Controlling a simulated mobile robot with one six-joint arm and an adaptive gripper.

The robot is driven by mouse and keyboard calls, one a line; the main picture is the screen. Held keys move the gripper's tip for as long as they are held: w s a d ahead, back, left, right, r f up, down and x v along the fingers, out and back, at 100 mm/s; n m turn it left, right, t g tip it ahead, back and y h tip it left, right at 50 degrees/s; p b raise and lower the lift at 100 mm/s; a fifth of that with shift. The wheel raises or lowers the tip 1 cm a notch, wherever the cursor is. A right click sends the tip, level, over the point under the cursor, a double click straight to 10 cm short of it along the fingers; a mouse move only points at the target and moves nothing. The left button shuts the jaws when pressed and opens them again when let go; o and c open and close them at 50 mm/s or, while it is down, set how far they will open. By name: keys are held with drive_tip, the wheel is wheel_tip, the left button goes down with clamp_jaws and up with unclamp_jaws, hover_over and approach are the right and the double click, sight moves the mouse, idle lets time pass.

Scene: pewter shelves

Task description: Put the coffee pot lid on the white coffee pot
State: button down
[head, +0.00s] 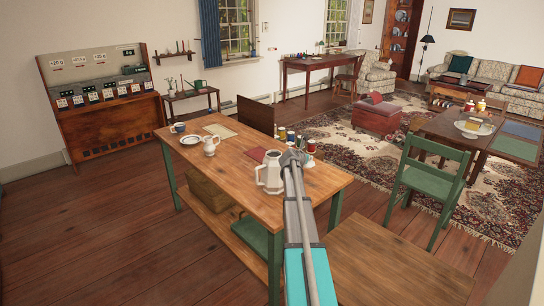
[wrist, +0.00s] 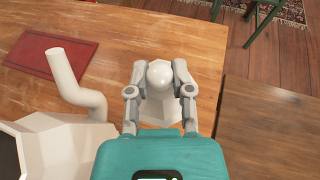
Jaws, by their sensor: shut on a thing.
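The white coffee pot (head: 269,176) stands upright on the wooden table (head: 232,177). In the wrist view its faceted body (wrist: 62,150) is at the lower left, with a curved white spout or handle rising from it and a dark area at the frame's left edge. My gripper (head: 293,158) is beside the pot, on its right in the head view. In the wrist view my gripper (wrist: 160,80) is shut on the round knob of the white coffee pot lid (wrist: 160,72). The lid's lower part shows below the knob, apart from the pot. Its underside is hidden.
A red mat (wrist: 52,47) lies near the pot. Several small jars (head: 292,137) are behind. A second wooden surface (head: 385,262) is at right.

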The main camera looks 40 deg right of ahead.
drive_tip(key=a+r+p, duration=1.8)
drive_tip(key=a, duration=0.3)
drive_tip(key=shift+s+a+r, duration=0.2)
drive_tip(key=shift+s+a, duration=0.2)
drive_tip(key=w+d+f+b, duration=0.9)
drive_tip(key=shift+w+d, duration=0.1)
drive_tip(key=shift+d, duration=0.2)
drive_tip(key=shift+f, duration=0.1)
